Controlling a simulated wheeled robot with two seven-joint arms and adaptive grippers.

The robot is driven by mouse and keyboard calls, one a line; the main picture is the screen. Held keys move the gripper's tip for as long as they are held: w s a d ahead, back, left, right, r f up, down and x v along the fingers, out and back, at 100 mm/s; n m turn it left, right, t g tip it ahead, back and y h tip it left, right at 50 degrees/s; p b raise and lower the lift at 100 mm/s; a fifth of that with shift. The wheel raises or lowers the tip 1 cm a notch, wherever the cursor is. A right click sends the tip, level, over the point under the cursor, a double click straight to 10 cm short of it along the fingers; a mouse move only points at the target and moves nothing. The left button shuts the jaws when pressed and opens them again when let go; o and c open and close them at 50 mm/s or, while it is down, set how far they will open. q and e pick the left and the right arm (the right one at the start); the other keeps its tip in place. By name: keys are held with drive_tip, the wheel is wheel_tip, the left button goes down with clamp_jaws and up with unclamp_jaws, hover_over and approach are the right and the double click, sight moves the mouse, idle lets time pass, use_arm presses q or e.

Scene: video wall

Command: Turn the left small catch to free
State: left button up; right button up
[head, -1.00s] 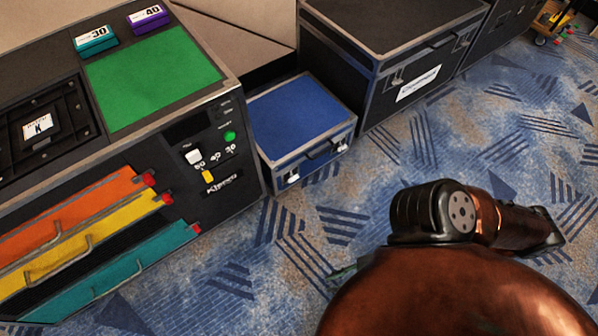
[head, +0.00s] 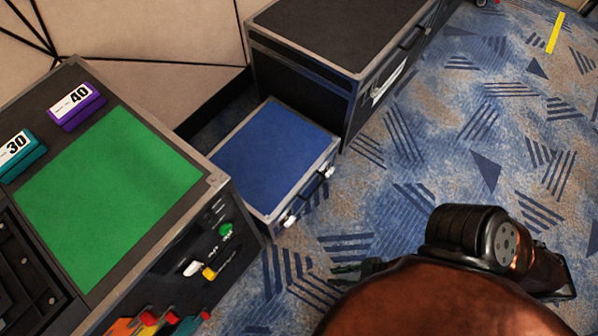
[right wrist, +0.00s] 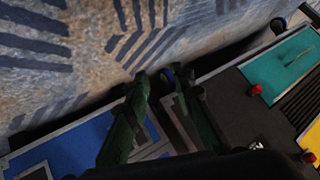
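The small case (head: 275,158) with a blue lid stands on the carpet, closed, in the head view. Its left catch (head: 291,220) is a small pale metal piece on the front face, and its right catch (head: 328,172) sits farther along. I cannot tell how either catch is turned. My right gripper (head: 352,271) is mostly hidden behind my copper-coloured arm, to the right of and below the left catch. In the right wrist view its two dark green fingers (right wrist: 163,95) are apart with nothing visible between them. My left gripper is out of view.
A larger black case (head: 340,30) stands behind. The patterned carpet (head: 420,150) to the right is open.

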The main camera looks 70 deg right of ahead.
drive_tip(key=w+a+f+m+y+p, duration=0.1)
drive_tip(key=w+a+f+m, duration=0.3)
drive_tip(key=w, duration=0.3)
drive_tip(key=m+t+h, duration=0.2)
drive_tip(key=m+t, duration=0.7)
drive_tip(key=m, duration=0.2)
approach(289, 221)
drive_tip(key=w+a+b, duration=0.1)
drive_tip(key=w, duration=0.6)
drive_tip(key=shift+w+a, duration=0.25)
drive_tip(key=shift+w, duration=0.15)
drive_tip(key=shift+c, duration=0.5)
clamp_jaws()
